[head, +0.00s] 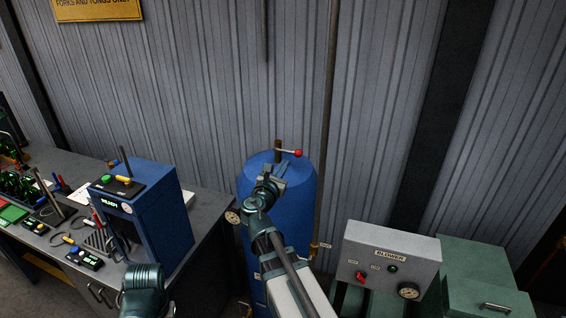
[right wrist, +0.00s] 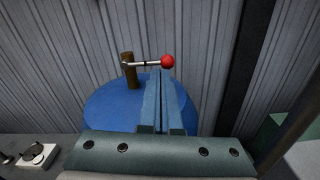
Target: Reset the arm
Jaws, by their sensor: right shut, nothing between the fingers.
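My right gripper (head: 281,171) is in front of the top of a blue tank in the head view. In the right wrist view its two fingers (right wrist: 160,90) lie together with nothing between them. The blue tank (head: 305,205) carries a brown pipe stub with a valve lever ending in a red ball (head: 298,153). In the right wrist view the red ball (right wrist: 168,62) appears just beyond the fingertips; I cannot tell whether they touch. A teal arm part (head: 143,280) of mine shows at the bottom left, but my left gripper's fingers are not seen.
A dark workbench (head: 205,215) at left holds a blue machine (head: 160,215) and several small tools. A grey blower box (head: 388,262) and a green cabinet (head: 485,275) stand at right. A corrugated wall (head: 220,80) closes the back.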

